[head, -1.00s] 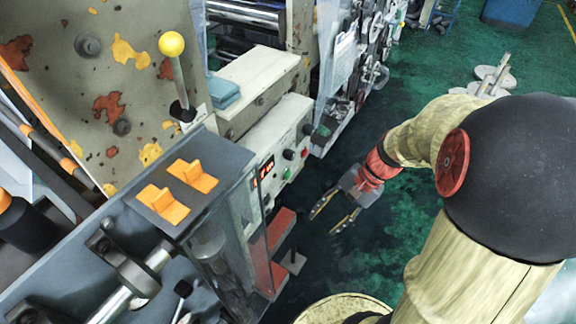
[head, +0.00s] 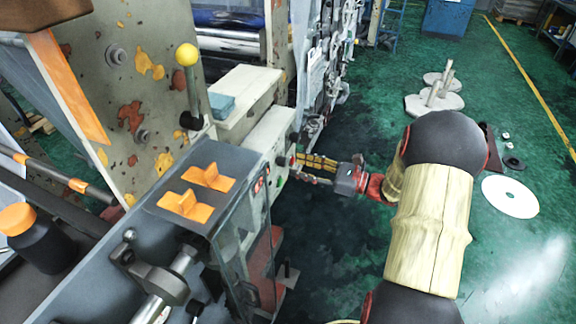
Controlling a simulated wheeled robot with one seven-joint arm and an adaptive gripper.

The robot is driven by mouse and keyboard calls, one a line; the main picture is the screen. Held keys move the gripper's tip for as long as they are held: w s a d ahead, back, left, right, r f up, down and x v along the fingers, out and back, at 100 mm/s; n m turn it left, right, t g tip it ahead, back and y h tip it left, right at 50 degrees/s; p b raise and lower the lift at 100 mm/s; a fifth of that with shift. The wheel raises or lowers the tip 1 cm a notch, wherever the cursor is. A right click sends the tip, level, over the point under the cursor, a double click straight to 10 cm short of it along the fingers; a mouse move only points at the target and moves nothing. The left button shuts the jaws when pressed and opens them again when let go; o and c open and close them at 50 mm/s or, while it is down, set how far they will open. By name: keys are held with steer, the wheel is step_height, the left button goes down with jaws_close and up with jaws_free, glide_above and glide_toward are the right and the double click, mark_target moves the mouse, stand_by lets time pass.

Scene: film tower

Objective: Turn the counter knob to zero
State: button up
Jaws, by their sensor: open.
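The control panel (head: 257,158) is on the front of a pale box on the machine, in the head view. It has a small red-lit display (head: 261,184) whose digits are too small to read. A dark round knob (head: 293,137) sticks out near the panel's far end, and small buttons sit below it; I cannot tell which control is the counter knob. My gripper (head: 293,167) is open, with its fingers pointing left at the panel, just below and beside the dark knob. I see nothing between the fingers. Whether a fingertip touches the panel is not clear.
A lever with a yellow ball (head: 187,55) stands on the near left of the box. A clear guard edge rises beside the panel. The green floor at right is mostly open, with a white disc (head: 510,197).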

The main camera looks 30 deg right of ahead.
mark_target(286, 162)
steer(key=shift+b+x, duration=0.55)
steer(key=shift+x, duration=1.75)
jaws_close()
